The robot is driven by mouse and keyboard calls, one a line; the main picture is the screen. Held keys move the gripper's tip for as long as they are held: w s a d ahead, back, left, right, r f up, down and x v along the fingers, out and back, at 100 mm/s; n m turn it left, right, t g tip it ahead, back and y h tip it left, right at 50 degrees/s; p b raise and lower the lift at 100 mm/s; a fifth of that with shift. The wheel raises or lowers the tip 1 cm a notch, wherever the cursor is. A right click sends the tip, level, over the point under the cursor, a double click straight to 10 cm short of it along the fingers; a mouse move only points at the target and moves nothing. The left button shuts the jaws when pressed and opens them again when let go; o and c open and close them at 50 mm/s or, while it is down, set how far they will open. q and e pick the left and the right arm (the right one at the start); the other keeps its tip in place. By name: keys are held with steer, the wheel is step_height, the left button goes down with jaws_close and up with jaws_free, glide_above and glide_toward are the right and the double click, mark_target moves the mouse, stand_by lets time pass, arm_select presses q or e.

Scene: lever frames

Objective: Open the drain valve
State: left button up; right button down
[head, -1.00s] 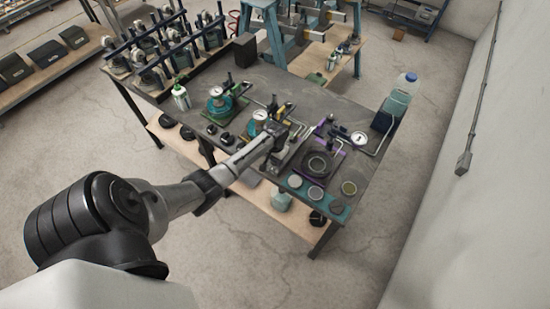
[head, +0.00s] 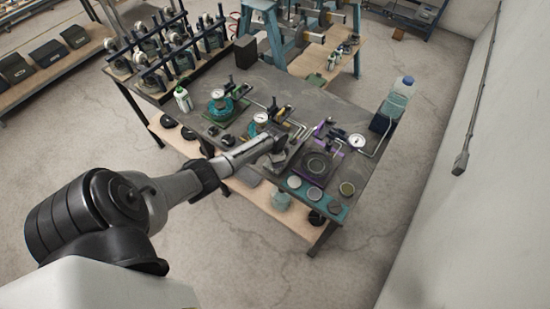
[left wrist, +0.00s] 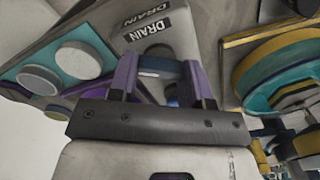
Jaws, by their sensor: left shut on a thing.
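My left gripper (head: 280,158) reaches over the front part of the dark workbench in the head view. In the left wrist view its purple fingers (left wrist: 160,70) are closed on a short blue-grey bar (left wrist: 158,67), apparently the drain valve's lever. Light plates labelled DRAIN (left wrist: 147,28) lie just beyond the fingertips. In the head view the gripper and forearm hide most of the valve, so its lever angle cannot be read. My right gripper is in neither view.
Right of the gripper is a purple-edged plate with a dark round part (head: 316,165), with round discs (head: 315,194) in front. Gauges (head: 261,118) and pipes stand behind. Open floor lies in front.

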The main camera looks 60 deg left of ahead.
arm_select(q)
steer(key=m, duration=0.3)
steer(key=shift+m, duration=2.6)
steer(key=o, duration=0.9)
steer(key=shift+r, duration=0.1)
steer(key=shift+r, duration=6.85)
